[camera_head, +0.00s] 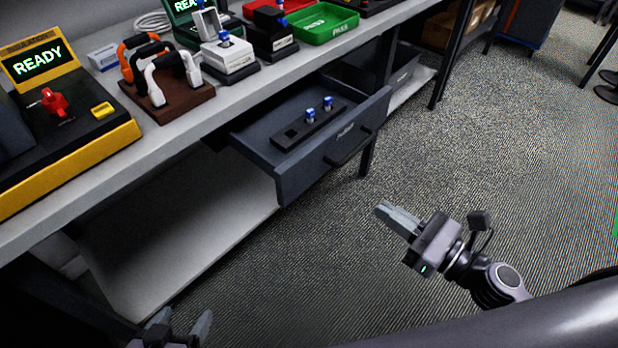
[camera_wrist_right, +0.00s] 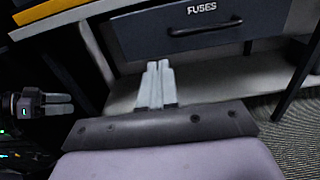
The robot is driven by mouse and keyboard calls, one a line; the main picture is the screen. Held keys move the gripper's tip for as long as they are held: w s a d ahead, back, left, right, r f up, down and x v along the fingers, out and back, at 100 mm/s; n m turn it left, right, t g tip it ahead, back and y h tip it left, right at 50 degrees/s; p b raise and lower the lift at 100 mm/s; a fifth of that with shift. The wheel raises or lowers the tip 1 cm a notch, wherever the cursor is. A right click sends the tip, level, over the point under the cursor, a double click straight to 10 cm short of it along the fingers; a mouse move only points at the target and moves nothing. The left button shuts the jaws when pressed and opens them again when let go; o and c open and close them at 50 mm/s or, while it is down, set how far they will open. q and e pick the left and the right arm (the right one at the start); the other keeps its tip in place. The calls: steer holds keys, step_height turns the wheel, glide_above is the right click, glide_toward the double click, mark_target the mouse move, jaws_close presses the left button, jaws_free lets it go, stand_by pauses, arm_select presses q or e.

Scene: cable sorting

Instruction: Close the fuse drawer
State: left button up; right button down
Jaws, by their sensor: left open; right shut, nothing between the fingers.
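The fuse drawer (camera_head: 300,168) is dark grey and stands pulled out from under the bench in the head view. Its front carries a black bar handle (camera_head: 349,147). Inside lies a black strip with two blue-topped fuses (camera_head: 318,109). In the right wrist view the drawer front (camera_wrist_right: 135,33) reads "FUSES", with the handle (camera_wrist_right: 205,28) below the label. My right gripper (camera_head: 382,208) is shut and empty, in front of the drawer and apart from it. My left gripper (camera_head: 182,322) is open and empty at the bottom edge, below and left of the drawer.
The bench top (camera_head: 190,120) holds a yellow-black tester (camera_head: 65,125), a brown rack (camera_head: 175,104) and a green tray (camera_head: 322,24). A lower shelf (camera_head: 180,235) runs under the bench. A bench leg (camera_head: 367,158) stands beside the drawer.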

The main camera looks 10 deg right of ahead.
steer(key=p, duration=0.3)
glide_toward(316, 165)
steer(key=x, duration=0.5)
steer(key=shift+w+a, duration=0.15)
steer(key=shift+w, duration=0.05)
steer(key=shift+w+a, duration=0.5)
steer(key=shift+w, duration=0.15)
